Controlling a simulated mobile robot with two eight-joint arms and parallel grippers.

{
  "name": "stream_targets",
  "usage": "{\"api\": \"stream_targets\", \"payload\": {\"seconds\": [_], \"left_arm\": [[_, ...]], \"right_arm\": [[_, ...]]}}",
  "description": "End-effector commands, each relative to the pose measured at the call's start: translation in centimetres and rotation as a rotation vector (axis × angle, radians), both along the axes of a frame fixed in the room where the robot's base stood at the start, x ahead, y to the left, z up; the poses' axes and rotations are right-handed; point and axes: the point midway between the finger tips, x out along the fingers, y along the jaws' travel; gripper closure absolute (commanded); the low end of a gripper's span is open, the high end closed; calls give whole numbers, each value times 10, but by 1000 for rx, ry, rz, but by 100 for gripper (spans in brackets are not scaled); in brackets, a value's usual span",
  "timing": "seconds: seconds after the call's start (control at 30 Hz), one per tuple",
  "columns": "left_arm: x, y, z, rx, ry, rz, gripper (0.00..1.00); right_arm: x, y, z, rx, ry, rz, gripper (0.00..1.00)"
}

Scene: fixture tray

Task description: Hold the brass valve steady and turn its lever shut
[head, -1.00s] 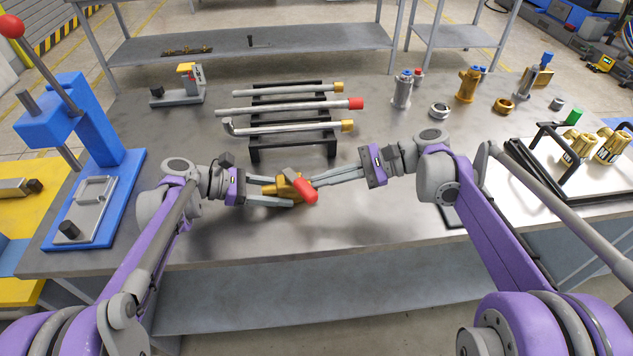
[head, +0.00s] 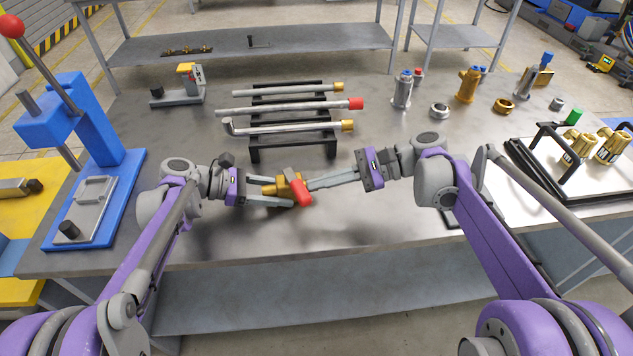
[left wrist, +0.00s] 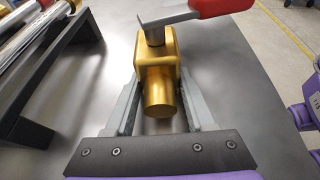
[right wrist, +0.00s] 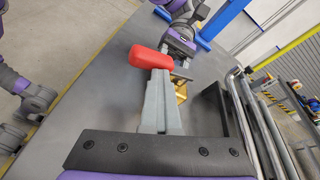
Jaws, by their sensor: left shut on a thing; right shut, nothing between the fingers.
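The brass valve (head: 283,187) is held above or at the bench in front of the pipe rack. My left gripper (head: 284,191) is shut on its body, one finger on each side, as the left wrist view shows on the valve (left wrist: 158,75). The lever has a grey metal arm (left wrist: 170,17) and a red handle (head: 301,194). The handle points toward the front edge and slightly right in the head view. My right gripper (head: 309,186) is shut and empty, its tips beside the red handle (right wrist: 150,57). Whether they touch it is unclear.
A black rack (head: 254,149) with several pipes stands just behind the valve. A blue press (head: 85,130) stands at the left. Several fittings, including a brass one (head: 467,85), stand at the back right. The bench's front middle is clear.

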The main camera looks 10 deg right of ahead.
Motion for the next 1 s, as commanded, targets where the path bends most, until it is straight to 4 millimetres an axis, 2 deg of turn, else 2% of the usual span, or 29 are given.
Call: {"api": "stream_targets", "payload": {"seconds": [1.0], "left_arm": [[0, 0, 0, -1, 0, 1, 94]], "right_arm": [[-9, 10, 0, 0, 1, 2, 100]]}}
